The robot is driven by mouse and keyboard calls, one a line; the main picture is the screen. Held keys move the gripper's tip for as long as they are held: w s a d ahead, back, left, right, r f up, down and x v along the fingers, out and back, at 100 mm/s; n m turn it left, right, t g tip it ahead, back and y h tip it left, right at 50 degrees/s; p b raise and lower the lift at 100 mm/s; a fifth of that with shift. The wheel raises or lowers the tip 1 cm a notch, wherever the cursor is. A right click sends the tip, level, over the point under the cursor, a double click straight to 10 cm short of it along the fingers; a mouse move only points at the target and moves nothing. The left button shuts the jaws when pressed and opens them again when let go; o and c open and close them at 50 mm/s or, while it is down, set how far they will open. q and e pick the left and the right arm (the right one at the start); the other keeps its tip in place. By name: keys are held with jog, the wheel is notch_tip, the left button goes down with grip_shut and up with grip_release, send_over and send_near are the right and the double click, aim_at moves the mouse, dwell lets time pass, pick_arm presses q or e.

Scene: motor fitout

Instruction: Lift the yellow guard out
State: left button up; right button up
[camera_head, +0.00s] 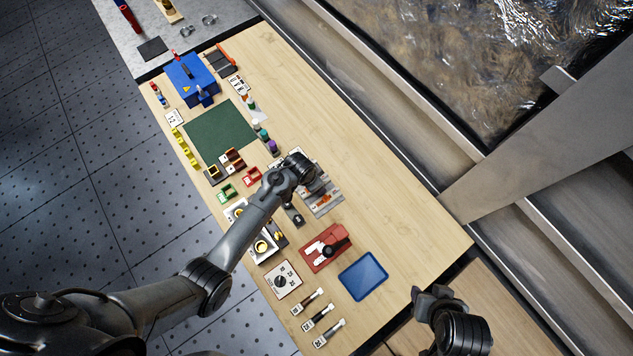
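A long yellow notched piece (186,148) lies along the left edge of the wooden table, beside the green mat; it is too small to tell whether it is the guard. Smaller yellow parts show in a dark block (213,172) and in a pale fixture (262,246). My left arm reaches over the table, and its gripper end (291,172) is above the grey tray, away from the yellow strip. Its fingers are hidden or too small to read. My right gripper (437,298) is beyond the table's near right corner, apart from everything; its opening is unclear.
A blue box (191,80) stands at the far end near a green mat (220,130). A grey tray (325,202), red block (325,248) and blue tray (363,276) are nearer. The table's right side is clear (390,200).

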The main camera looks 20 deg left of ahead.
pick_arm(q)
jog(key=shift+w+f, duration=0.1)
jog(key=shift+f, duration=0.4)
jog(key=c, duration=0.8)
jog(key=shift+r, duration=0.2)
jog(key=shift+r, duration=0.5)
jog(key=r, duration=0.3)
jog(key=shift+d, duration=0.4)
jog(key=s+d+r+b, duration=0.1)
jog(key=d+r, duration=0.5)
jog(key=d, duration=0.5)
jog(key=shift+s+r+b, duration=0.3)
jog(key=shift+s+r, duration=0.05)
